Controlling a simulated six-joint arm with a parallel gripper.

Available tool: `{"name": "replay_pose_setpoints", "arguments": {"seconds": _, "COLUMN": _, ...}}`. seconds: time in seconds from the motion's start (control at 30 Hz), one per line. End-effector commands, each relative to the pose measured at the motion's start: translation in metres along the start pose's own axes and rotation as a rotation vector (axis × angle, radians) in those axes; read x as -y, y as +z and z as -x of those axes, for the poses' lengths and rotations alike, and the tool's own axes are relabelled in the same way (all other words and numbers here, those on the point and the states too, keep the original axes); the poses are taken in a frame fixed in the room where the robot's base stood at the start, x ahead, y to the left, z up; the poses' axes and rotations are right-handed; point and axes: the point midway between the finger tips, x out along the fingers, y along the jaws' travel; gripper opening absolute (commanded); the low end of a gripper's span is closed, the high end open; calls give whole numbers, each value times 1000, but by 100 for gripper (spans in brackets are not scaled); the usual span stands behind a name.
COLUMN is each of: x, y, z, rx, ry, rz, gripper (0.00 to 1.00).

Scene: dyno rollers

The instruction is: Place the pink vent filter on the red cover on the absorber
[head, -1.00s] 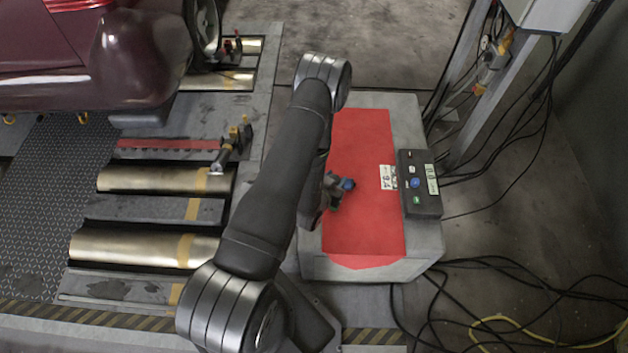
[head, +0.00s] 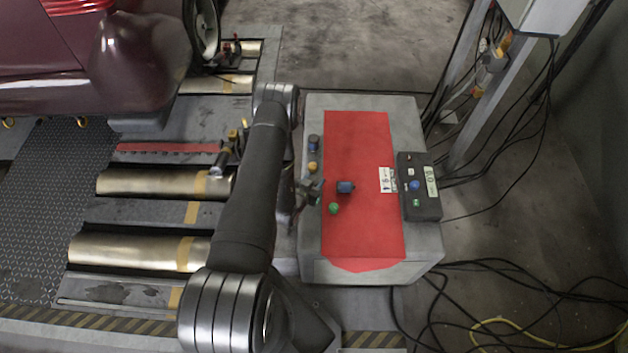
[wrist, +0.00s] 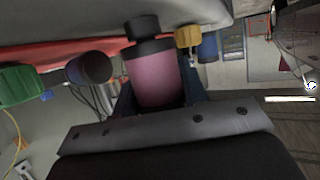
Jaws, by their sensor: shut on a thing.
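The pink vent filter (wrist: 153,80), a pink cylinder with a dark cap, is between the fingers of my gripper in the wrist view. My gripper (head: 312,192) is shut on it, at the left edge of the red cover in the head view. I cannot make out the filter in the head view. The red cover (head: 365,235) lies flat on the grey absorber (head: 425,240). In the wrist view the red cover (wrist: 60,52) shows as a strip behind the filter. I cannot tell whether the filter touches it.
On the cover are a blue-dark cylinder (head: 345,187) and a green-capped one (head: 334,208). A yellow piece (head: 312,166) and another blue one (head: 313,143) stand on the left grey margin. A black control box (head: 418,187) is at the right. The cover's front part is clear.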

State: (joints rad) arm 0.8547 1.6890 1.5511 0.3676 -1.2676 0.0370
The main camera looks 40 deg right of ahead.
Motion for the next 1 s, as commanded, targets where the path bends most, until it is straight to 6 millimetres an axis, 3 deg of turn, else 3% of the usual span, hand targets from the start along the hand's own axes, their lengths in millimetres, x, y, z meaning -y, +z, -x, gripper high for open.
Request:
{"name": "replay_pose_setpoints", "arguments": {"seconds": 0.1, "x": 0, "y": -2, "z": -1, "rx": -3, "ry": -1, "rz": -1, "gripper": 16}}
{"name": "replay_pose_setpoints", "arguments": {"seconds": 0.13, "x": 0, "y": -2, "z": -1, "rx": -3, "ry": -1, "rz": -1, "gripper": 41}}
{"name": "replay_pose_setpoints", "arguments": {"seconds": 0.23, "x": 0, "y": -2, "z": -1, "rx": -3, "ry": -1, "rz": -1, "gripper": 61}}
{"name": "replay_pose_setpoints", "arguments": {"seconds": 0.63, "x": 0, "y": 4, "z": -1, "rx": -1, "ry": -1, "rz": 0, "gripper": 61}}
{"name": "replay_pose_setpoints", "arguments": {"seconds": 0.77, "x": 1, "y": 3, "z": 21, "rx": 1, "ry": -3, "rz": 4, "gripper": 61}}
{"name": "replay_pose_setpoints", "arguments": {"seconds": 1.0, "x": -1, "y": 6, "z": 79, "rx": 0, "ry": -4, "rz": 5, "gripper": 61}}
